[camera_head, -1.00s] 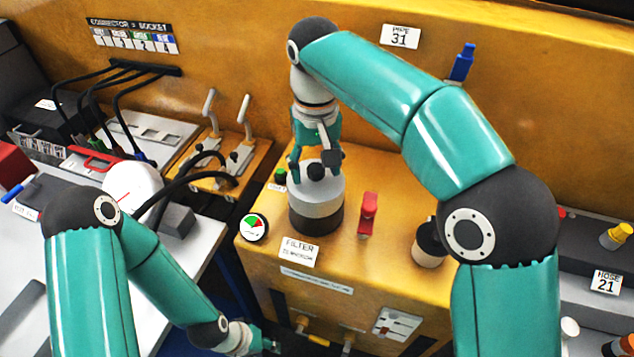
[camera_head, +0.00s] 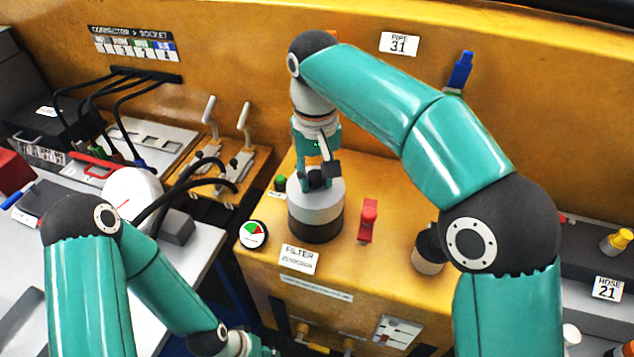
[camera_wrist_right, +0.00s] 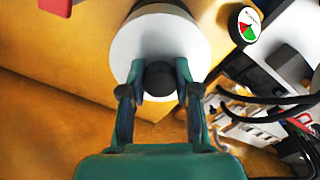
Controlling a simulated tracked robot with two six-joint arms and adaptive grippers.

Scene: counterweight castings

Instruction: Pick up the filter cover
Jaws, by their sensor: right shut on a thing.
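The filter cover (camera_head: 315,204) is a light grey round cap with a black knob on top. It sits on a dark round base (camera_head: 316,228) on the yellow cabinet, behind the FILTER label (camera_head: 299,258). My right gripper (camera_head: 317,180) comes down from above and is shut on the cover's knob. In the right wrist view, the two fingers (camera_wrist_right: 158,88) press on either side of the black knob, with the pale cover (camera_wrist_right: 160,45) beyond. No gap between cover and base is clear. My left gripper (camera_head: 265,351) is at the bottom edge, partly cut off, away from the cover.
A red handle (camera_head: 367,220) stands close to the right of the filter. A round gauge (camera_head: 254,234) and a green button (camera_head: 281,183) are to its left. A dark-topped knob (camera_head: 429,250) stands further right. Levers (camera_head: 240,150) and black hoses (camera_head: 180,190) are further left.

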